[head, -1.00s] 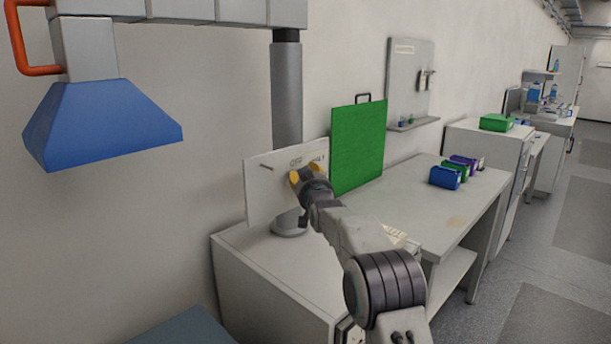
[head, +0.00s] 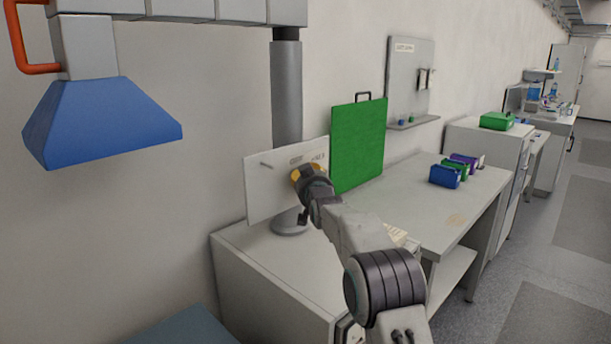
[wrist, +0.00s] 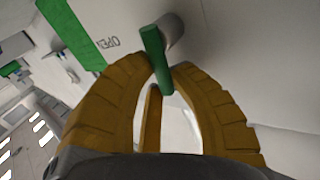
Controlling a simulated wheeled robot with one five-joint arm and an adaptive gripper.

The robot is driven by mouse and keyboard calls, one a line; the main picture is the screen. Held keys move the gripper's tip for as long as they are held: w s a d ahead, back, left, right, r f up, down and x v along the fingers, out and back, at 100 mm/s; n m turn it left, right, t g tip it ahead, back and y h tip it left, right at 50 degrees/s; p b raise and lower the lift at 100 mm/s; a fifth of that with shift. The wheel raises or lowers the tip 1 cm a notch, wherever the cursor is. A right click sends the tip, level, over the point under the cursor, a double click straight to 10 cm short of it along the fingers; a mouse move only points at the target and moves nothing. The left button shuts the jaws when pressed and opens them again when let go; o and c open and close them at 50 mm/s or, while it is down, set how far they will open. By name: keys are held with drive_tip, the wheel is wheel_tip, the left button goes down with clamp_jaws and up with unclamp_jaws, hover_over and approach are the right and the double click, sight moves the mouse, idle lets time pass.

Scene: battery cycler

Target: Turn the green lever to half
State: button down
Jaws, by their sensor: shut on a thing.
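The green lever (wrist: 156,58) shows in the wrist view as a short green bar on a grey round hub (wrist: 172,34). An "OPEN" label (wrist: 109,43) is on the pale panel left of the lever. In the head view my gripper (head: 308,178) is at the front of the white panel (head: 262,192), which has a small peg (head: 267,164) at its left. The lever is hidden there behind my gripper.
A green board (head: 358,145) stands right beside the panel. A grey post (head: 288,90) rises behind it, and a blue hood (head: 102,125) hangs at upper left. Blue, green and purple bins (head: 446,177) stand on the bench to the right. The cabinet top (head: 262,255) below the panel is mostly clear.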

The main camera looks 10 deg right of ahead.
drive_tip(key=shift+w+d+m+g, duration=0.1)
drive_tip(key=shift+m+g, duration=0.2)
drive_tip(key=shift+m, duration=0.2)
drive_tip(key=c, duration=1.4)
unclamp_jaws()
drive_tip(key=shift+o, duration=0.2)
drive_tip(key=s, duration=1.2)
drive_tip(key=shift+r, duration=0.4)
